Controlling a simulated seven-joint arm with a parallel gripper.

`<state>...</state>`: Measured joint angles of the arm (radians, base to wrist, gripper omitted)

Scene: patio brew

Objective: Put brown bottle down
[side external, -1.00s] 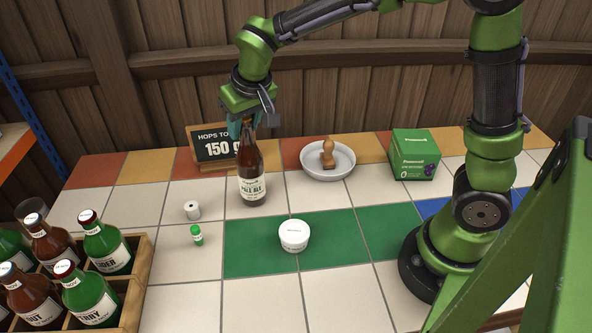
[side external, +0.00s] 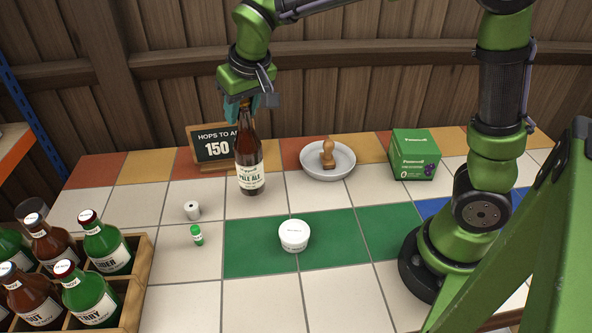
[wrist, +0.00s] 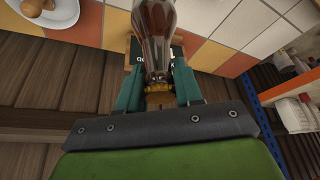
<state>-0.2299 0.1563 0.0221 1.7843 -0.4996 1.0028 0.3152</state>
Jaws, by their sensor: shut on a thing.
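The brown bottle (side external: 249,165) with a white Pale Ale label is upright in the side view, in front of the chalkboard sign. My gripper (side external: 246,102) is above it, shut on its neck. In the wrist view the bottle (wrist: 156,35) runs away between the two teal fingers of my gripper (wrist: 159,88), its neck between them. The base is over white tiles; I cannot tell for sure whether it touches them.
The chalkboard sign (side external: 207,151) stands close behind the bottle. A white bowl (side external: 341,170) holding a wooden stamp is to the right. A white tub (side external: 294,238), a small green-capped vial (side external: 197,236) and a paper roll (side external: 192,211) stand nearer. A bottle crate (side external: 137,287) is front left.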

